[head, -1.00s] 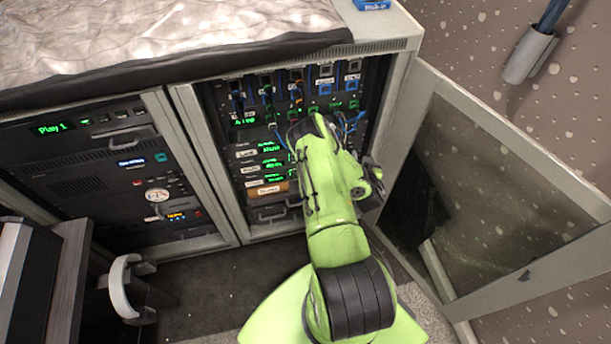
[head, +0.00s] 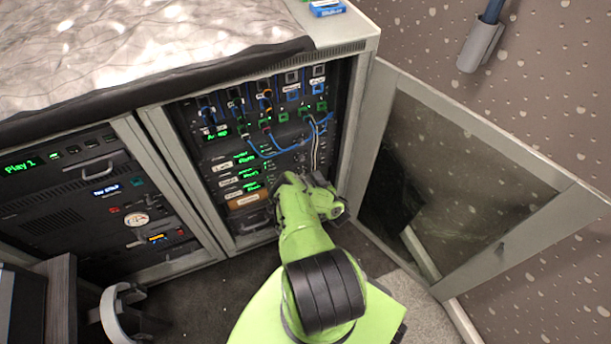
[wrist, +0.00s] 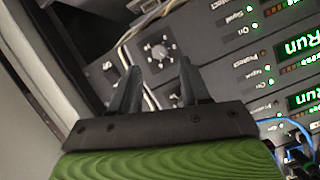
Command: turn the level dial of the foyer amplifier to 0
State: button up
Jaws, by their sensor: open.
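I see no contact with the dial. In the head view, my arm reaches the lower right of the rack (head: 240,190) and hides the dials there. The name labels are too small to read, so I cannot tell which unit is the foyer amplifier.
Blue cables (head: 262,148) loop across the rack, and pale cables (wrist: 142,22) hang near the dial. A glass cabinet door (head: 445,195) stands open on the right. Green displays (wrist: 300,45) light the units. A second rack (head: 90,205) stands on the left.

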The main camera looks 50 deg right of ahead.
aim_at(303, 174)
jog(key=b+x, duration=0.1)
jog(key=x, duration=0.2)
jog(key=shift+f, duration=0.3)
jog(key=shift+w+d+b, duration=0.1)
jog(key=shift+w+b, duration=0.2)
jog(key=shift+w, duration=0.05)
grip_shut()
